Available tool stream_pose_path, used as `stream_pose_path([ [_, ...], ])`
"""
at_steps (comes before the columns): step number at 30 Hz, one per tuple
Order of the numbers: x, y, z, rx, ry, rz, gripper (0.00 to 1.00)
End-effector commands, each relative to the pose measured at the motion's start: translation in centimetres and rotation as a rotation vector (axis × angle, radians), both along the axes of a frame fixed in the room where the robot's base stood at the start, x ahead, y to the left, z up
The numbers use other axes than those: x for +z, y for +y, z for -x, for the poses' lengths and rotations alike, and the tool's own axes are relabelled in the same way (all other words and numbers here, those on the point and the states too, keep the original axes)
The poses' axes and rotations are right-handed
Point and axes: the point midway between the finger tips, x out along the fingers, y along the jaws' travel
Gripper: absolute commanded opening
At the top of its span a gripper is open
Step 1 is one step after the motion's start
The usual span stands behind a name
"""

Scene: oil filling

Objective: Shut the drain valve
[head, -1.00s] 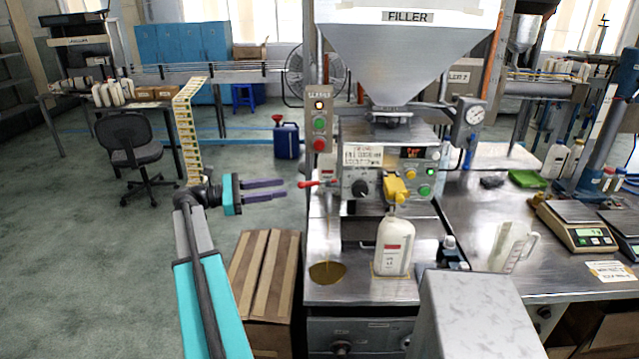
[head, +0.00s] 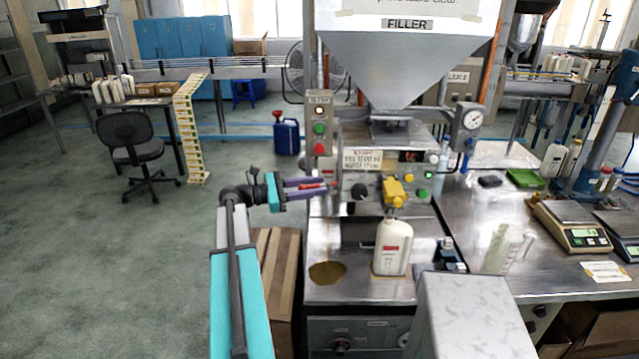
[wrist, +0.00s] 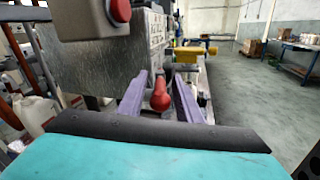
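The drain valve's red lever (head: 312,187) sticks out to the left from the side of the filler machine (head: 375,165). My gripper (head: 326,186) has come in from the left, with its purple fingers on either side of the lever. In the wrist view the red lever (wrist: 160,98) lies between the two fingers (wrist: 162,100), with gaps showing beside it. The fingers are apart and not closed on it. The lever's pivot and the valve body are mostly hidden behind the lever and fingers.
A white jug (head: 392,246) stands under the yellow nozzle (head: 396,192). A brown oil puddle (head: 327,272) lies on the steel bench left of it. A button box (head: 320,125) hangs above my gripper. A cardboard box (head: 276,262) stands below my arm.

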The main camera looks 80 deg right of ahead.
Motion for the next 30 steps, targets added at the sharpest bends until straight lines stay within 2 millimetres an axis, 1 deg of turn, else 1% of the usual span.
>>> stream_pose_path([
  [1,0.14,-0.16,0.57,-0.002,0.001,0.000,0.32],
  [6,0.05,-0.46,1.38,-0.002,-0.001,0.001,0.32],
  [15,0.00,-0.54,1.51,-0.001,-0.001,0.001,0.32],
  [16,0.00,-0.54,1.51,-0.001,-0.001,0.001,0.30],
  [20,0.00,-0.54,1.50,-0.001,-0.001,0.001,0.08],
  [21,0.00,-0.53,1.49,-0.001,-0.001,0.001,0.01],
  [22,0.00,-0.53,1.49,-0.001,-0.001,0.001,0.00],
  [30,0.02,-0.55,1.51,-0.004,0.000,0.001,0.00],
])
